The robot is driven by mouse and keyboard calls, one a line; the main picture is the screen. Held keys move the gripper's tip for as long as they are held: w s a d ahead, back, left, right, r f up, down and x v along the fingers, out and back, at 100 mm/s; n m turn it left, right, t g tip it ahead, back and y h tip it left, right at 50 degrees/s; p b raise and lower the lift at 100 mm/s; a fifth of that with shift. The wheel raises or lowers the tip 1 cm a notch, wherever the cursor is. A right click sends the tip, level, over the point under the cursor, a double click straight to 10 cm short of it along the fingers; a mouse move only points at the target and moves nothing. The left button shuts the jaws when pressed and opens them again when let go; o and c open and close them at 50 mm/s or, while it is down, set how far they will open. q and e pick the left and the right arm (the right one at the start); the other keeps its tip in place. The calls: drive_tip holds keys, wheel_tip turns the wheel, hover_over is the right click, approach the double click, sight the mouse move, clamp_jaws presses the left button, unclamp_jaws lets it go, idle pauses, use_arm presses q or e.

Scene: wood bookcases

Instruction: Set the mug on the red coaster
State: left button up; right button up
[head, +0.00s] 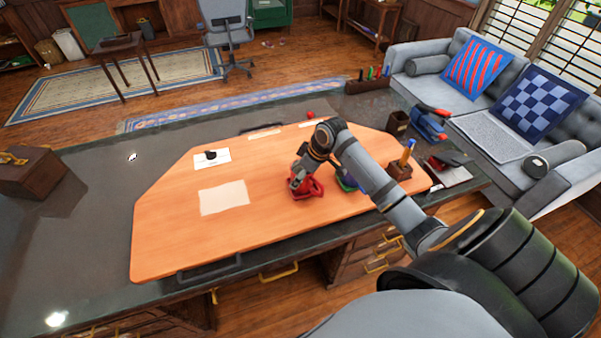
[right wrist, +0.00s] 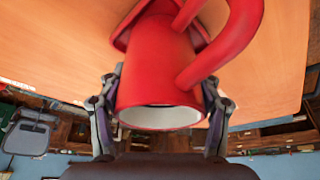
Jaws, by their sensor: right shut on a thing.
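The red mug (head: 313,187) is over the orange board, right of its middle, in the head view. In the right wrist view the mug (right wrist: 155,65) fills the middle, with its pale open rim toward the camera and its handle to the right. My right gripper (head: 299,180) is shut on the mug, with one finger on each side in the right wrist view (right wrist: 161,108). A red edge (right wrist: 121,38) shows past the mug's far end, apparently the red coaster. I cannot tell whether mug and coaster touch. My left gripper is not in view.
A green and blue item (head: 346,184) is partly hidden behind my right arm. A pale sheet (head: 224,198) and a white card (head: 212,158) with a dark object lie left on the board. A wooden pen holder (head: 399,171) stands right. The board's left front is clear.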

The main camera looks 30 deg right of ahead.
drive_tip(key=o, duration=1.4)
drive_tip(key=shift+f, duration=0.1)
drive_tip(key=shift+b+v, duration=0.6)
drive_tip(key=shift+v, duration=5.55)
